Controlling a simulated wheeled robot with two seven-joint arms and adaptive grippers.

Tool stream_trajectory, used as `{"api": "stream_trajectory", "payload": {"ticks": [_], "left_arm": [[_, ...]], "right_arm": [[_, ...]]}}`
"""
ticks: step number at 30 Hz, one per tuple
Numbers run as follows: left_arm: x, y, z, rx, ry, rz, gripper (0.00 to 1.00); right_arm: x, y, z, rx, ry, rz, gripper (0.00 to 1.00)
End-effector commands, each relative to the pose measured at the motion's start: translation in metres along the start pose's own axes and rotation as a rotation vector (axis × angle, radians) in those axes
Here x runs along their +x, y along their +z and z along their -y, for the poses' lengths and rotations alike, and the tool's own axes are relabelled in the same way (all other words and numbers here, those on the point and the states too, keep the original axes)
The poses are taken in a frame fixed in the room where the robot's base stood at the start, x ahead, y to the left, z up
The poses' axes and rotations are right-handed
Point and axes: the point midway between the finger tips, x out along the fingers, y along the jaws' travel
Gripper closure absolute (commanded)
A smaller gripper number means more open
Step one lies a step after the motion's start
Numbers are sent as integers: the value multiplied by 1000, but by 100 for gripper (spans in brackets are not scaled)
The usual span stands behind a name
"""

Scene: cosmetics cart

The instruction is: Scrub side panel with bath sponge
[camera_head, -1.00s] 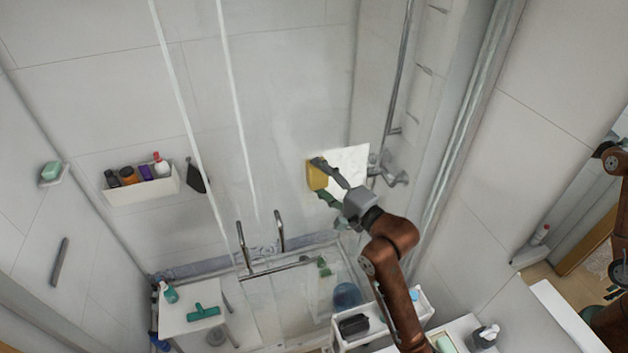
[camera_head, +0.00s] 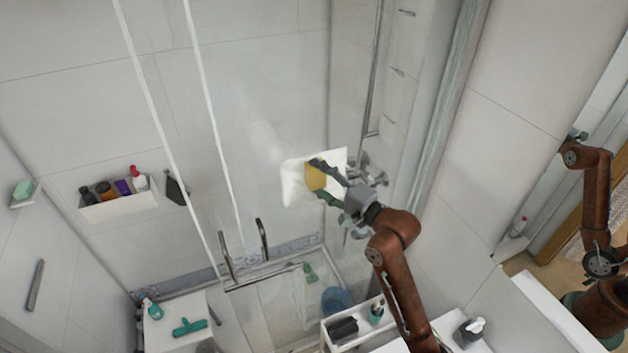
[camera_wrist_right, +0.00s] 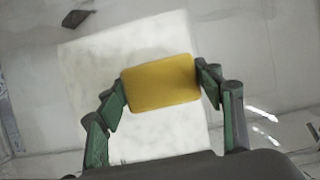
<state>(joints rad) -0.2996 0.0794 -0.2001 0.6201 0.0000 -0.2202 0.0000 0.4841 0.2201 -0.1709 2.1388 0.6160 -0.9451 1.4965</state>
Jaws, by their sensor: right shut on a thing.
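My right gripper (camera_head: 324,181) is shut on the yellow bath sponge (camera_head: 314,175), holding it by opposite edges. The sponge lies in front of a whitish square patch (camera_head: 294,184) on the clear side panel (camera_head: 265,110); whether it touches cannot be told. The patch shows on both sides of the sponge. In the right wrist view, the sponge (camera_wrist_right: 161,82) sits between the green-sided fingers, with the pale, mottled patch (camera_wrist_right: 100,60) behind it. My left gripper is not in view.
Metal shower fittings (camera_head: 372,172) are close right of the patch. A white caddy (camera_head: 122,207) with bottles hangs on the left wall. Below stand a white stool (camera_head: 165,333) with a green squeegee (camera_head: 190,327) and a white cart (camera_head: 333,336). A mirror at right reflects a copper arm.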

Motion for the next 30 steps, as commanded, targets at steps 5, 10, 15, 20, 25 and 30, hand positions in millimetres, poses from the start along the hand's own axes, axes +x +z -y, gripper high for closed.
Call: {"api": "stream_trajectory", "payload": {"ticks": [5, 10, 15, 20, 25, 30], "left_arm": [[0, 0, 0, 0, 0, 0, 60], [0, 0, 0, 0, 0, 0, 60], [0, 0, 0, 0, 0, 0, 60], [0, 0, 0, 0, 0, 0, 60], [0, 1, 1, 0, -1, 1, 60], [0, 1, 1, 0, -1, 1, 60]], "right_arm": [[-7, -17, -1, -1, 0, -5, 58], [-10, -24, 0, -1, -1, -4, 58], [-12, -27, 0, -3, 0, -5, 58], [-17, -38, 0, -3, 1, -5, 58], [-22, -48, -1, -2, 2, -4, 58], [-24, -52, -1, -3, 1, -3, 58]]}}
